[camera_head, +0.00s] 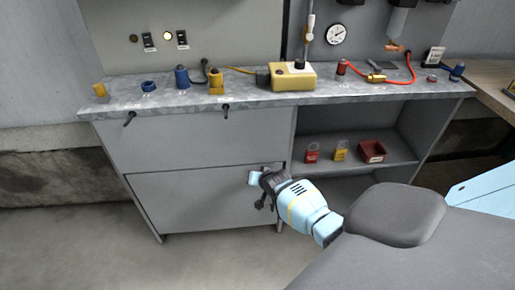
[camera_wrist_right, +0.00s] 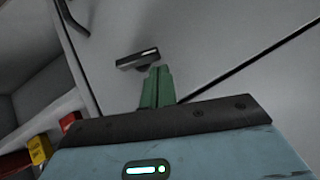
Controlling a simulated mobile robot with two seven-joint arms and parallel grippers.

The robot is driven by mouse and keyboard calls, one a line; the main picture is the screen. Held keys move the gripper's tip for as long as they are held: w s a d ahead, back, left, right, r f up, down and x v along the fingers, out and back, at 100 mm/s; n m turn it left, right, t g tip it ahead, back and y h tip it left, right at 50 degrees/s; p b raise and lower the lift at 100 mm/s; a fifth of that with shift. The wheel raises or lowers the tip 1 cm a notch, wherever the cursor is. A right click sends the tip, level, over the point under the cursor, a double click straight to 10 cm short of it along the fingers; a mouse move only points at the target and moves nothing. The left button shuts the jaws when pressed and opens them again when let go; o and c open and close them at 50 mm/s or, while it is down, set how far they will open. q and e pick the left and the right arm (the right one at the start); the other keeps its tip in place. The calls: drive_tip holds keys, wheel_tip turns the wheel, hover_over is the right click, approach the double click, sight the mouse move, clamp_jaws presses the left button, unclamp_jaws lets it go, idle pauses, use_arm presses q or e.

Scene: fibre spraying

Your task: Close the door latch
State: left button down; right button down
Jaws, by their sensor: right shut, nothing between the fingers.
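The door latch (camera_wrist_right: 138,58), a small dark bar with a bright edge, sits on the grey cabinet front in the right wrist view, close to the panel seams. My right gripper (camera_wrist_right: 157,87) has its green fingers pressed together, with their tips just below and beside the latch. I cannot tell whether they touch it. In the head view the right gripper (camera_head: 263,183) is at the upper right corner of the lower cabinet door (camera_head: 190,200) and largely hides the latch area. The lower door lies flat with the cabinet front. My left gripper is out of view.
The cabinet top (camera_head: 130,100) carries a yellow box (camera_head: 292,77), blue and yellow parts and an orange cable. An open shelf on the right holds red (camera_head: 312,153) and yellow padlocks (camera_head: 340,151) and a red bin (camera_head: 371,151). Floor in front is clear.

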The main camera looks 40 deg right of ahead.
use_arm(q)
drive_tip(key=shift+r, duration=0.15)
use_arm(e)
drive_tip(key=shift+r, duration=0.2)
